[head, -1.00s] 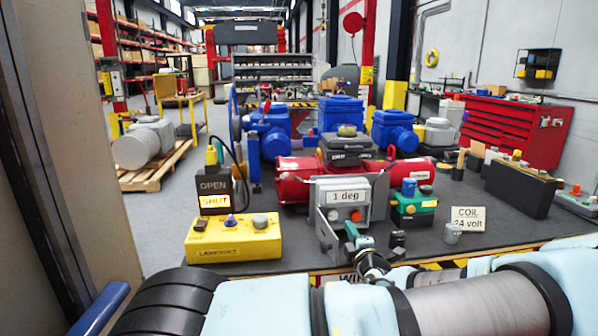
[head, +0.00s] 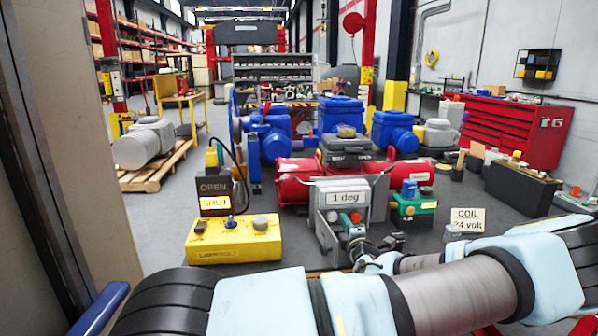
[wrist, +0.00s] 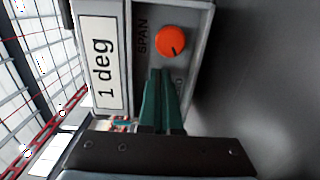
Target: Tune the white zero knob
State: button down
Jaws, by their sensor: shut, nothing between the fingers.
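A grey box with a "1 deg" display (head: 345,198) stands at the middle front of the bench in the head view. In the wrist view its display (wrist: 103,62) is turned sideways, and an orange knob (wrist: 173,41) sits beside the word SPAN. I see no white knob; my fingers cover the panel below the orange knob, where a faint, partly hidden label shows. My gripper (wrist: 161,72) has green fingers, shut together and empty, with the tips in front of the panel. I cannot tell whether they touch it. In the head view my gripper (head: 352,236) is against the box's lower front.
A yellow box with knobs (head: 233,240) is left of the grey box, with an OPEN/SHUT sign (head: 214,192) behind it. A green-and-blue unit (head: 413,203) and a "COIL 24 volt" card (head: 467,219) are to the right. A red actuator (head: 297,180) lies behind.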

jog(key=shift+a+p, duration=0.35)
jog(key=shift+p, duration=0.1)
dwell(0.5)
jog(key=shift+a+r+p, duration=0.2)
jog(key=shift+p, duration=2.1)
jog(key=shift+d, duration=0.2)
jog(key=shift+s+d, duration=0.1)
jog(key=shift+d, duration=0.15)
jog(key=shift+s+d, duration=0.1)
jog(key=shift+s, duration=0.15)
jog(key=shift+s+d+p, duration=0.25)
jog(key=shift+s+p, duration=0.2)
jog(key=shift+s, duration=0.9)
jog(key=shift+s+d+p, duration=0.2)
jog(key=shift+s+p, duration=0.25)
jog(key=shift+s, duration=0.85)
jog(key=shift+f, duration=0.1)
jog(key=shift+s, duration=0.1)
